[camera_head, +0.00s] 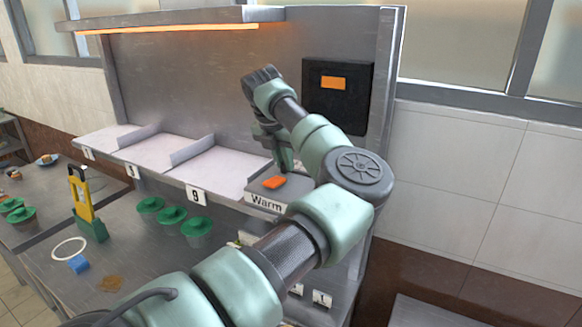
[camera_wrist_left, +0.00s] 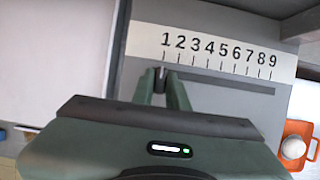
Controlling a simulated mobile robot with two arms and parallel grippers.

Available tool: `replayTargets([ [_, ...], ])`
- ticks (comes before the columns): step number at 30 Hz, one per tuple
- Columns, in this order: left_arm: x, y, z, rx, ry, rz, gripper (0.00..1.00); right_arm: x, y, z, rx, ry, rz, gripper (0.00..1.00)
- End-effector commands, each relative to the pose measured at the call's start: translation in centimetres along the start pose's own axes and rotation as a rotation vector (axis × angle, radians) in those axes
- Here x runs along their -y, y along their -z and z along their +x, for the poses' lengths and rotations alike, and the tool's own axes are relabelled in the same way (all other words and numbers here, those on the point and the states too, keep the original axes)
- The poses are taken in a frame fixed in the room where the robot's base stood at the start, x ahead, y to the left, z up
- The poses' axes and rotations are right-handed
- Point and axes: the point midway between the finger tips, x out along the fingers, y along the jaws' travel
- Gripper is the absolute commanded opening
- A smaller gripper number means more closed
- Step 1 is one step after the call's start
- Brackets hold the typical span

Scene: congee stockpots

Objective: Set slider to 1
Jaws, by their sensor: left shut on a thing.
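The slider's dark knob (camera_wrist_left: 159,77) sits at the left end of a grey track (camera_wrist_left: 225,84) in the left wrist view. It lies just below the tick for 1 on the white number strip (camera_wrist_left: 215,48), which runs from 1 to 9. My left gripper (camera_wrist_left: 160,90) is shut on the knob, with a green finger on either side. In the head view my left gripper (camera_head: 285,162) reaches down to the panel behind the "Warm" label (camera_head: 266,203); the knob and scale cannot be made out there. My right gripper is not in view.
An orange item (camera_head: 273,182) lies near the gripper. Pale compartments (camera_head: 205,167) with dividers are to the left. A black panel (camera_head: 337,95) is on the back wall. Several green-lidded pots (camera_head: 172,214) and a yellow-handled tool (camera_head: 82,200) stand on the counter.

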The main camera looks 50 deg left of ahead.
Motion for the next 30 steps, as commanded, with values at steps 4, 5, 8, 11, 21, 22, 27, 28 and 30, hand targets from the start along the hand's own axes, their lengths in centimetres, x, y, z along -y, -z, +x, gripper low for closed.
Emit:
replayTargets([
  [4,-0.2,-0.2,-0.3,0.006,-0.008,0.0,0.2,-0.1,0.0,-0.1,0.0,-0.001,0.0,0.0],
  [5,-0.2,-0.2,-0.3,0.006,-0.008,0.0,0.28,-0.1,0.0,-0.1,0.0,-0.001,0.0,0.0],
  [8,-0.2,-0.1,-0.2,0.005,-0.007,0.0,0.36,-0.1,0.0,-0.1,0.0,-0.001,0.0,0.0],
  [11,-0.1,-0.1,-0.2,0.004,-0.005,0.0,0.36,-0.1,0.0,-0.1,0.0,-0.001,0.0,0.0],
  [21,-0.1,-0.1,-2.0,0.007,-0.003,0.0,0.36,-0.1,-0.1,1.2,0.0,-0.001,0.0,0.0],
  [22,-0.2,0.0,-2.5,0.007,-0.004,-0.001,0.36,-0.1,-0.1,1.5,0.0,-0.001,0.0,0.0],
  [27,-0.3,0.0,-5.5,0.007,-0.003,-0.001,0.36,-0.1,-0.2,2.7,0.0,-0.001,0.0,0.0],
  [28,-0.3,0.0,-5.9,0.007,-0.003,-0.001,0.36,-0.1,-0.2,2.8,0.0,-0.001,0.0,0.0],
  [30,-0.3,0.0,-6.8,0.007,-0.004,-0.001,0.36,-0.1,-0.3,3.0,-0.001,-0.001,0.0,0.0],
])
